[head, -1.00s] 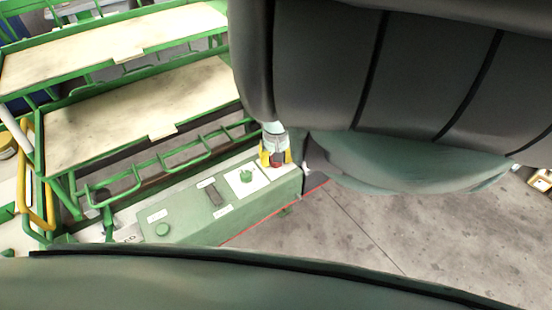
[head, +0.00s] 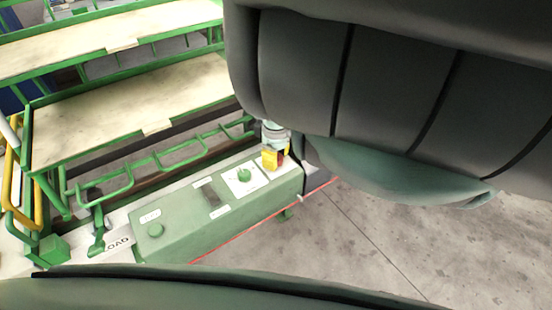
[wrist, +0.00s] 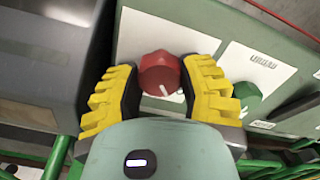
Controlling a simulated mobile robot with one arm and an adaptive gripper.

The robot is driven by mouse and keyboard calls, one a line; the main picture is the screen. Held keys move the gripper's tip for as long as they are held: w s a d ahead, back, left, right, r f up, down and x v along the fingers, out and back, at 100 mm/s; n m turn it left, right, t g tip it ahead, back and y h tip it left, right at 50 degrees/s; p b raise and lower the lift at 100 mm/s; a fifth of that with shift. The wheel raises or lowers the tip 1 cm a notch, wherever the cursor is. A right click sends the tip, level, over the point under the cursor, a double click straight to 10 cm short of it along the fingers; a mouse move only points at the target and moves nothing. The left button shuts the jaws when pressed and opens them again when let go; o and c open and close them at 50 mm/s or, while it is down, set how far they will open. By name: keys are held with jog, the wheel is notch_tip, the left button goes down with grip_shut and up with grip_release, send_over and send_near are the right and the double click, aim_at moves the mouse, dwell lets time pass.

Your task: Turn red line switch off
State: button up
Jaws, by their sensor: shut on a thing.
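The red switch (wrist: 160,73) is a round red knob on a white plate, with a white mark near its lower edge in the wrist view. My gripper (wrist: 159,88) has its yellow ribbed fingers on both sides of the knob and is shut on it. In the head view my gripper (head: 273,157) is at the far right end of the green control box (head: 180,238). Only a small part of the red knob shows there, beside a yellow finger.
A green knob (head: 244,175) on its own white plate is left of the red switch in the head view. Green-framed shelves (head: 130,115) stand behind; open floor (head: 390,240) lies right.

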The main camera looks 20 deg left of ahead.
jog(key=shift+n, duration=0.6)
jog(key=o, duration=1.2)
jog(key=shift+r, duration=0.1)
jog(key=shift+w+r, duration=0.1)
jog(key=shift+r, duration=0.45)
notch_tip(320, 180, up, 4)
jog(key=shift+d+r, duration=0.1)
jog(key=shift+r, duration=1.25)
